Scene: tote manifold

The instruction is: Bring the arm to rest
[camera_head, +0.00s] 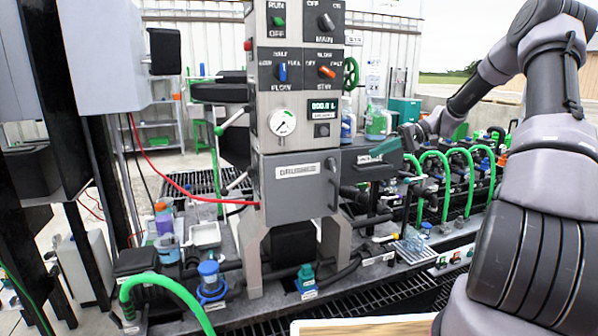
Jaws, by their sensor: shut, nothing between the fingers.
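My arm comes up from the lower right, bends at the top right and reaches down to the left. My gripper (408,137) is at its far end, small in the picture, to the right of the grey control column. It is shut with nothing held. A teal handle-like piece (385,147) shows just left of the fingertips; I cannot tell whether they touch. The fingertips are dark and hard to make out against the equipment behind.
The control column (298,110), with knobs, gauge and grey box, stands mid-bench. Green hoses (432,160) and pipes crowd the right. A wood-topped surface (365,327) is at the bottom edge.

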